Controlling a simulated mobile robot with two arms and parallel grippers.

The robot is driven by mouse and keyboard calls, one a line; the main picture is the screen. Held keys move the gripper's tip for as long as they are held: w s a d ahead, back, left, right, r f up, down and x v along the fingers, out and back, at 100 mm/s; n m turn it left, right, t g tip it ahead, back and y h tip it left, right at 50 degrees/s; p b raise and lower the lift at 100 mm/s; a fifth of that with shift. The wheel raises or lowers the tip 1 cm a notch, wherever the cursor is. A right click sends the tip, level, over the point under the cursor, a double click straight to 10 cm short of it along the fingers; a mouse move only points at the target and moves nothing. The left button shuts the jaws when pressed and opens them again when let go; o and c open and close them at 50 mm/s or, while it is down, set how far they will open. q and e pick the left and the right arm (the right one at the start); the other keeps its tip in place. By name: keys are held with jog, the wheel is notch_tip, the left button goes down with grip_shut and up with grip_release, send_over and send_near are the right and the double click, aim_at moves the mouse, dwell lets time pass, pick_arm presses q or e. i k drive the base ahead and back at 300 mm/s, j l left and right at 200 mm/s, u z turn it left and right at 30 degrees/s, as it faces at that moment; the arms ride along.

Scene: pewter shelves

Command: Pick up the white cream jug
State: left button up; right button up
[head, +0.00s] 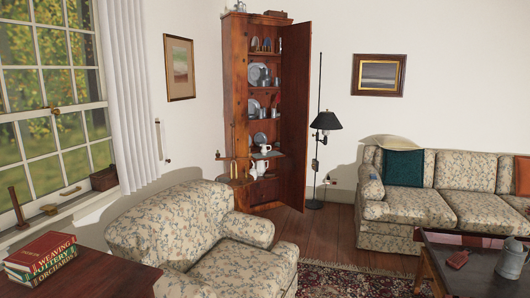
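Two small white vessels are in the tall open wooden cabinet (236,75) at the back corner. One white vessel (265,149), shaped like a small jug, stands on a middle-low shelf. A larger white vessel (258,169) with a handle or spout sits in the compartment below it. They are too small for me to tell which is the cream jug. Neither of my grippers is in view.
The cabinet's door (295,115) stands open to the right. A floral armchair (180,222) stands in front of the cabinet. A floor lamp (327,121), floral sofa (395,210) and dark table (450,262) are at right. A desk (100,278) with books (40,256) is at front left. Wooden floor (325,235) shows between.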

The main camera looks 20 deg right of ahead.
aim_at(263, 151)
jog(key=i+l, duration=0.1)
jog(key=l, duration=0.2)
jog(key=i+l+z, duration=0.1)
jog(key=l, duration=0.2)
jog(key=i+l+z, duration=1.2)
jog(key=i, duration=0.25)
jog(key=i+z, duration=0.2)
jog(key=i, duration=0.3)
jog(key=i+u, duration=0.2)
jog(key=i, duration=0.6)
jog(key=i+u, duration=0.25)
jog(key=i, duration=0.5)
jog(key=i+l+u, duration=0.1)
jog(key=i, duration=0.55)
jog(key=i+l+u, duration=0.1)
jog(key=i, duration=0.6)
jog(key=i+j+u, duration=0.1)
jog(key=i+u, duration=0.9)
jog(key=u, duration=0.2)
jog(key=l, duration=0.1)
